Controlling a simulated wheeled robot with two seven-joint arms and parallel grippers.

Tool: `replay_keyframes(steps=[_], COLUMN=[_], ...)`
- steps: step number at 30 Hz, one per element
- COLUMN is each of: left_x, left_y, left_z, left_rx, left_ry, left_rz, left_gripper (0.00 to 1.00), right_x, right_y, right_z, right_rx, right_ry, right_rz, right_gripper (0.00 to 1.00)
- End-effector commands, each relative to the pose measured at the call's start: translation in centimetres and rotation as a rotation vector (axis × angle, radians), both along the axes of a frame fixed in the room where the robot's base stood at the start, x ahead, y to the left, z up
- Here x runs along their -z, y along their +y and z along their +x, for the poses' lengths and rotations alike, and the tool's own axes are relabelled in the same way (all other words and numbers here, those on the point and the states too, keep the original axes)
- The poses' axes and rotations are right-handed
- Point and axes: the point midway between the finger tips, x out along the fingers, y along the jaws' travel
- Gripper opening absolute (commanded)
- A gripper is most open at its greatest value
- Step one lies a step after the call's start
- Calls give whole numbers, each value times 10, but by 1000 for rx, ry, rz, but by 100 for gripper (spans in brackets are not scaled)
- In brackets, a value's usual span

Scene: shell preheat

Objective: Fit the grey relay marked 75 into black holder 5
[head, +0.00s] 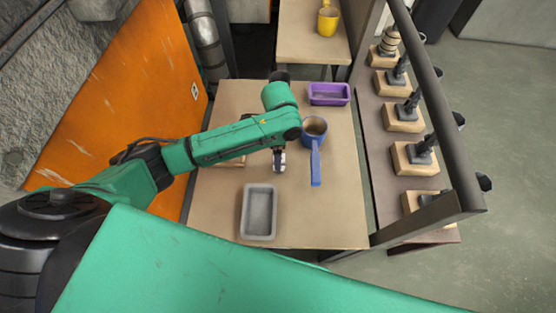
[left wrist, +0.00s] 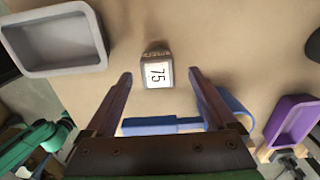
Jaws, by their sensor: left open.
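The relay marked 75 (left wrist: 157,71) stands on the tan tabletop in the left wrist view. It is a small dark grey block with a white label on the side facing the camera. My left gripper (head: 279,168) is open and points down over the middle of the table. In the left wrist view its two fingers are apart, with the relay seen between and just beyond the tips. No contact shows. Several black holders (head: 404,112) stand on wooden blocks along the right-hand shelf. I cannot read their numbers, so I cannot tell which is holder 5.
A grey tray (head: 245,213) lies nearer on the table. A blue pan (head: 315,160) with a long handle is close right of my gripper, and a purple tray (head: 329,101) lies behind. A dark rail (head: 433,90) runs above the holder shelf. A yellow mug (head: 328,21) stands on the back table.

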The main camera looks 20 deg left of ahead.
Motion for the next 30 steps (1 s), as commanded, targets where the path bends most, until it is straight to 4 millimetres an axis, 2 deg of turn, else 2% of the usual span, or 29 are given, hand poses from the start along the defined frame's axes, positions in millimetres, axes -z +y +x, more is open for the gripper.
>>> replay_keyframes(steps=[12,18,20,21,25,26,30], left_x=[64,65,65,65,65,65,65], left_y=[-3,-3,-3,-3,-3,-3,-3], left_z=[-4,-4,-4,-4,-4,-4,-3], left_rx=[0,1,1,1,1,1,1], left_ry=[-3,-5,-5,-4,-4,-4,-5], left_rz=[1,-2,-2,-1,-1,-1,-2], left_gripper=[90,90,71,56,6,0,0], right_x=[-1,-1,-1,-1,-1,-1,-2], right_y=[0,0,0,0,0,0,0], right_z=[0,0,0,0,0,0,0], right_rx=[0,1,1,1,1,1,1], right_ry=[0,0,0,0,0,-1,-1], right_rz=[0,0,0,0,0,0,0], right_gripper=[50,50,50,50,50,50,50])
